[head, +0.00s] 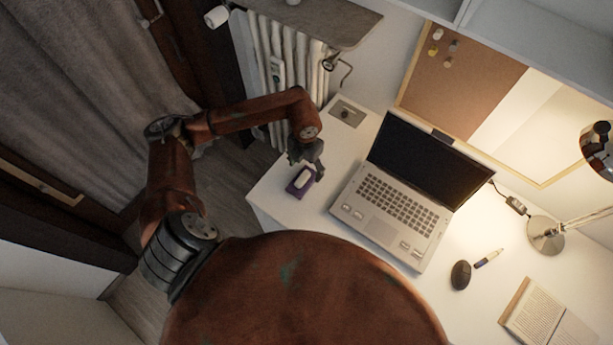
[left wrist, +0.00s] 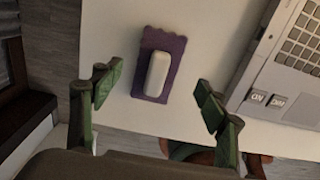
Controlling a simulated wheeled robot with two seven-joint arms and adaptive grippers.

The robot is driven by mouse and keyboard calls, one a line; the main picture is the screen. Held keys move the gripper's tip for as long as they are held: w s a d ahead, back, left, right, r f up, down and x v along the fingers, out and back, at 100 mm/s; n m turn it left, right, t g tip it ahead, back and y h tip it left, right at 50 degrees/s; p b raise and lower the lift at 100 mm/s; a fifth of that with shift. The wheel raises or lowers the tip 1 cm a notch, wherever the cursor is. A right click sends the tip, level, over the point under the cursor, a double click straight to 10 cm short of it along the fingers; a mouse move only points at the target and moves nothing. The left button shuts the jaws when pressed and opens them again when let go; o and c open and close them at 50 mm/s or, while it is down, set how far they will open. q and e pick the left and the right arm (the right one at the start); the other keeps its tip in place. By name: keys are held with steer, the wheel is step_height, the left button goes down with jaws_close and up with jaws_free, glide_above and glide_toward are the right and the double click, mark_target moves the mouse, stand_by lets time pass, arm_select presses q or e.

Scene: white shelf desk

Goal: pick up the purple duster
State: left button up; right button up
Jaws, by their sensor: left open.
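The purple duster (head: 291,187) lies on the white desk near its left corner, with a white block-shaped handle on top of a purple pad. It also shows in the left wrist view (left wrist: 176,50), lying between and beyond the two fingers. My left gripper (head: 308,166) is just above and beside the duster in the head view. In the left wrist view the left gripper (left wrist: 152,94) has its green fingers spread wide, with nothing between the tips. The fingers appear apart from the duster. My right gripper is in neither view.
An open laptop (head: 393,205) stands to the right of the duster. A black mouse (head: 461,275), a marker (head: 488,258), an open book (head: 545,318) and a desk lamp (head: 546,235) are farther right. The desk's left edge is close to the duster. A radiator (head: 270,70) stands behind.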

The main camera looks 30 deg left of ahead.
mark_target(304, 175)
arm_select(q)
steer(key=shift+s+a+f, duration=0.1)
steer(key=shift+s+f, duration=0.1)
steer(key=shift+f, duration=1.05)
step_height(304, 175, down, 4)
steer(key=shift+r, duration=0.1)
steer(key=c, duration=1.2)
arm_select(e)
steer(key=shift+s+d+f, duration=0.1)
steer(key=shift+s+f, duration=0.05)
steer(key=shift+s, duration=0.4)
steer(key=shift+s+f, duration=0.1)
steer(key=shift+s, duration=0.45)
